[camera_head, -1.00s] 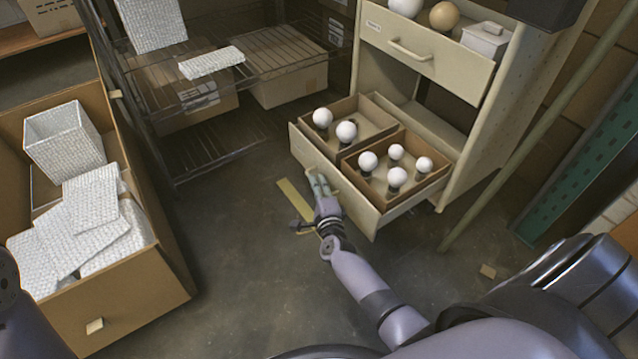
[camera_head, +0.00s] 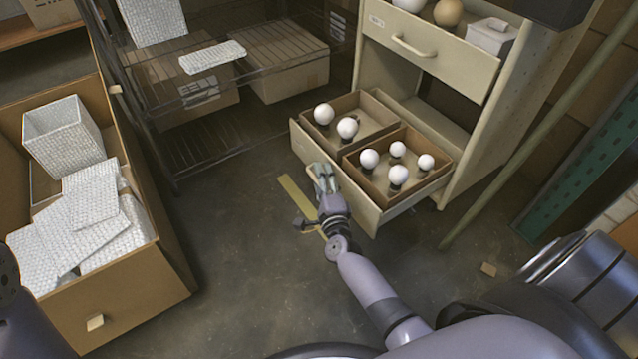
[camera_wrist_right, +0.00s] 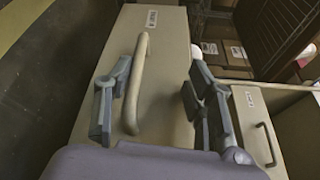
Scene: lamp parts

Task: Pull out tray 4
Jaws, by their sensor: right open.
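The low drawer, which I take as tray 4 (camera_head: 365,213), stands pulled out from the beige cabinet in the head view. It holds two brown boxes with several white bulbs. My right gripper (camera_head: 323,170) is at its front panel. In the right wrist view, the drawer front (camera_wrist_right: 172,75) carries a small unreadable label and a curved beige handle (camera_wrist_right: 136,85). My right gripper (camera_wrist_right: 160,68) is open, with its fingers apart on either side of the handle. The handle lies closer to the left finger, and I cannot tell if they touch. My left gripper is out of view.
An upper drawer (camera_head: 440,66) is also out, above the low one. A cardboard box (camera_head: 140,295) with white woven pieces stands left. A wire shelf (camera_head: 205,150) stands behind. A yellow strip (camera_head: 296,198) lies on the floor. A slanted pole (camera_head: 540,130) is at right.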

